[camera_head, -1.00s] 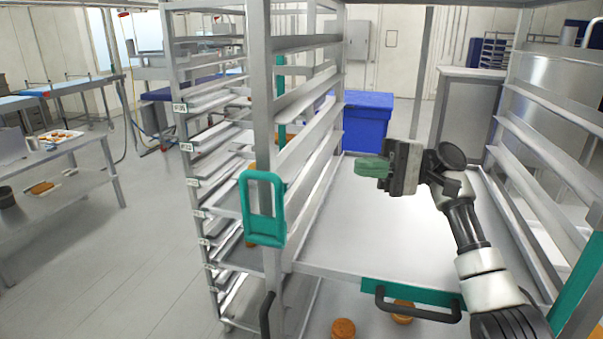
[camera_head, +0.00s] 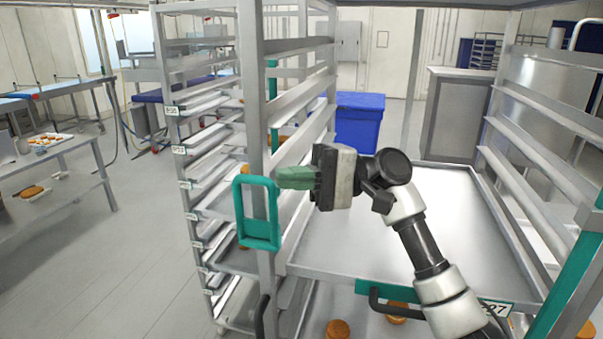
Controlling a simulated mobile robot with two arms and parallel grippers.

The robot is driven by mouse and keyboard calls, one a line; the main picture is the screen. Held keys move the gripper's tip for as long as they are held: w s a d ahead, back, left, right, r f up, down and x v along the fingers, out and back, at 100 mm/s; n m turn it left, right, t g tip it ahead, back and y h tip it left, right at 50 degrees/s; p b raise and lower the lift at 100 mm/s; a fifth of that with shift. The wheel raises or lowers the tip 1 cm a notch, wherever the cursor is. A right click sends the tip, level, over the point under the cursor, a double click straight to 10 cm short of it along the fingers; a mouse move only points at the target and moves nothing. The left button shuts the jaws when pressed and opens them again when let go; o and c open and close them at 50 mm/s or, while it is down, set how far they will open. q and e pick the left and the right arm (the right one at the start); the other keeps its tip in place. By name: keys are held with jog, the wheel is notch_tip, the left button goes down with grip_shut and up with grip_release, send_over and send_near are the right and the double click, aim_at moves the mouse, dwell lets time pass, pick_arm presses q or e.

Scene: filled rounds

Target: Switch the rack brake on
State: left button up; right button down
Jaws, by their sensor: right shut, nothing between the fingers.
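A teal frame-shaped handle (camera_head: 257,243) is fixed on the left front post of the metal rack (camera_head: 253,110); I cannot tell for sure whether it is the rack brake. My right gripper (camera_head: 281,178) is shut and empty, its green fingertips pointing left. In the picture it is just right of the handle's upper right corner, close to the post. I cannot tell whether it touches either. My left gripper is not in view.
A wide tray (camera_head: 455,215) fills the rack level under my right arm. Black handles (camera_head: 262,318) show low at the front. Another tray rack (camera_head: 190,155) stands left. A blue bin (camera_head: 358,125) is behind. Round buns (camera_head: 338,329) show below. Open floor (camera_head: 110,260) lies left.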

jog(key=shift+a, duration=0.1)
dwell(0.4)
jog(key=shift+s+n+h+b, duration=0.3)
jog(key=shift+s+a, duration=0.1)
jog(key=shift+s+a+n+h+b, duration=0.2)
jog(key=shift+s+n+h+b, duration=0.1)
jog(key=shift+s+n+b, duration=0.4)
jog(key=s+a+f+n+t+h+b, duration=0.3)
jog(key=s+f+n+t+h+b, duration=0.1)
jog(key=s+n, duration=0.5)
jog(key=shift+s+a+f+t+h+b, duration=0.2)
jog(key=shift+s+f+t+h+b, duration=0.1)
jog(key=shift+s+f+t+h, duration=0.75)
jog(key=shift+w+f, duration=0.25)
jog(key=shift+f, duration=0.2)
